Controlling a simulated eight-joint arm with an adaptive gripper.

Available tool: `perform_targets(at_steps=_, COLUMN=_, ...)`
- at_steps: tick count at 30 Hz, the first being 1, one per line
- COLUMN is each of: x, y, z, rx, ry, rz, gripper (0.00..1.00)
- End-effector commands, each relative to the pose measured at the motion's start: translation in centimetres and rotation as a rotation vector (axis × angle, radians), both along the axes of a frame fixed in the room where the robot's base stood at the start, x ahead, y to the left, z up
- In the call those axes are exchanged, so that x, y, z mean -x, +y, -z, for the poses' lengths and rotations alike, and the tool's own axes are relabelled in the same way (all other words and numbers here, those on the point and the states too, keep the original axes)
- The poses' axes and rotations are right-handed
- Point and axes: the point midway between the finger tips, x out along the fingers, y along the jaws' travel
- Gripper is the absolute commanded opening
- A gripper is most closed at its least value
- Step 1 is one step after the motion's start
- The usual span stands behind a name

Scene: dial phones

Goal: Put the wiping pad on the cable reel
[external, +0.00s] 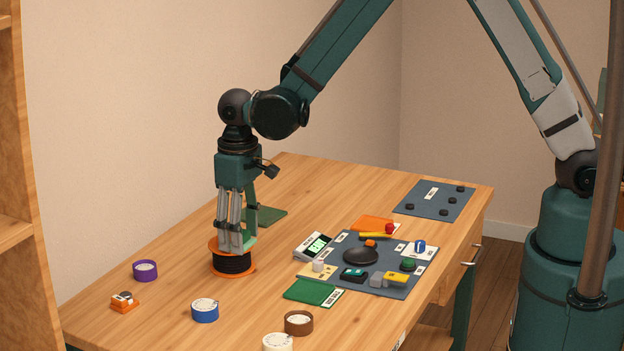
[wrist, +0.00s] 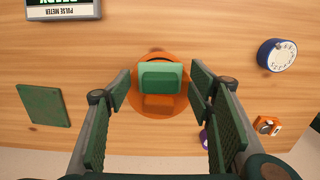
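The wiping pad (wrist: 160,76), a green block with a lighter green edge, lies on top of the orange cable reel (wrist: 131,97) in the wrist view. In the external view the reel (external: 233,264) stands on the table with black cable between orange flanges; the pad is mostly hidden behind my fingers. My gripper (wrist: 160,84) points down over the reel, with one finger on each side of the pad and visible gaps between. It is open, and it also shows in the external view (external: 236,243). A smaller orange block shape beside the pad is unclear.
Purple (external: 145,271), blue (external: 205,311) and brown (external: 298,323) dials and an orange device (external: 124,302) stand around the reel. A pulse meter (external: 314,246) and a crowded grey mat (external: 402,288) are right.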

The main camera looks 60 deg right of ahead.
Motion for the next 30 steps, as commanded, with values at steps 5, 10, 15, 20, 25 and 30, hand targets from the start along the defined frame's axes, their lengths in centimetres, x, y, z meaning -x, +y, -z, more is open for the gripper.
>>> perform_targets(at_steps=5, x=0.0, y=0.0, z=0.0, rx=0.000, ry=0.000, rz=0.000, gripper=0.53)
perform_targets(at_steps=10, x=0.0, y=0.0, z=-0.1, rx=0.000, ry=0.000, rz=0.000, gripper=0.53)
perform_targets(at_steps=15, x=0.0, y=0.0, z=-0.4, rx=0.000, ry=0.000, rz=0.000, gripper=0.53)
perform_targets(at_steps=20, x=0.0, y=0.0, z=-1.6, rx=0.000, ry=0.000, rz=0.000, gripper=0.53)
perform_targets(at_steps=25, x=0.0, y=0.0, z=-3.5, rx=0.000, ry=0.000, rz=0.000, gripper=0.53)
perform_targets(at_steps=30, x=0.0, y=0.0, z=-5.9, rx=0.000, ry=0.000, rz=0.000, gripper=0.53)
